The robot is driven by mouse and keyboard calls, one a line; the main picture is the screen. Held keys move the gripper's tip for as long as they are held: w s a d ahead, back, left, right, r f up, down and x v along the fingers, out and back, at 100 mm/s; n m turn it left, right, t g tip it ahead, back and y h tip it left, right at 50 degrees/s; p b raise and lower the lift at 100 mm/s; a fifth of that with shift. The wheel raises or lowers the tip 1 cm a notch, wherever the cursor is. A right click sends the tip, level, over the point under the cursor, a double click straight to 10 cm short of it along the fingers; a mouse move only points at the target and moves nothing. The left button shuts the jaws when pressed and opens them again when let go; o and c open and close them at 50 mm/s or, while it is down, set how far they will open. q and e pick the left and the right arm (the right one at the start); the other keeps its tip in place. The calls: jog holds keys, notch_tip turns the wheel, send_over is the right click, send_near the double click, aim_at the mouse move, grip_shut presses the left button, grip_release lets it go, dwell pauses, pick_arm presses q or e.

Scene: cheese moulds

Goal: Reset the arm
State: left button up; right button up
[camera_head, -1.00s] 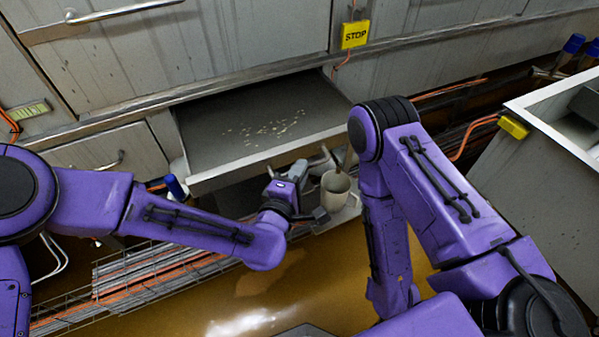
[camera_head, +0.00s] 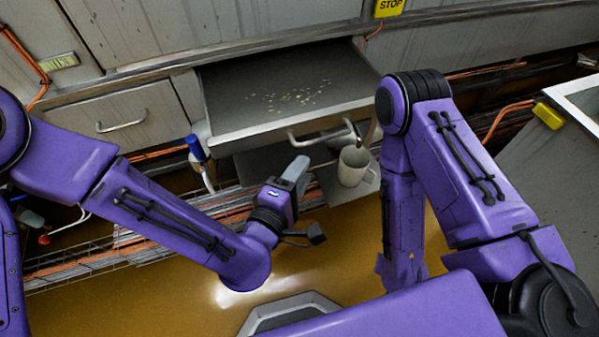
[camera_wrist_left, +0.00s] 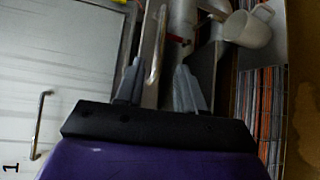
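My left gripper (camera_head: 307,199) is open and empty, left of and below the handle (camera_head: 322,137) of a pulled-out drawer. In the left wrist view its two grey fingers (camera_wrist_left: 160,84) stand well apart with nothing gripped between them. A pale mug (camera_head: 354,167) stands upright on a low grey surface to the right of the left gripper, apart from it. The mug also shows at the top right of the left wrist view (camera_wrist_left: 247,29). My right arm folds down at the right; its gripper is out of view.
The open drawer (camera_head: 225,100) holds scattered pale crumbs. A closed drawer (camera_head: 75,125) is at its left. A blue-capped bottle (camera_head: 196,150) stands near the open drawer's left corner. Wire trays with cables run behind my left forearm. A grey bin (camera_head: 555,165) is at the right.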

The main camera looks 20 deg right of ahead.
dwell(0.5)
pick_arm(q)
jog(key=s+a+f+m+g+y, duration=0.25)
jog(key=s+a+f+y, duration=0.2)
jog(key=a+f, duration=0.85)
jog(key=s+a+f+m+g+y, duration=0.2)
jog(key=s+a+f+g+y, duration=0.3)
jog(key=a+f, duration=0.75)
jog(key=s+a+f+g+y+p, duration=0.15)
jog(key=s+a+y, duration=0.5)
jog(key=a, duration=0.75)
notch_tip(320, 180, up, 11)
jog(key=h+p, duration=0.1)
jog(key=p, duration=0.9)
jog(key=shift+s+h+p, duration=0.2)
jog(key=shift+h+p, duration=0.2)
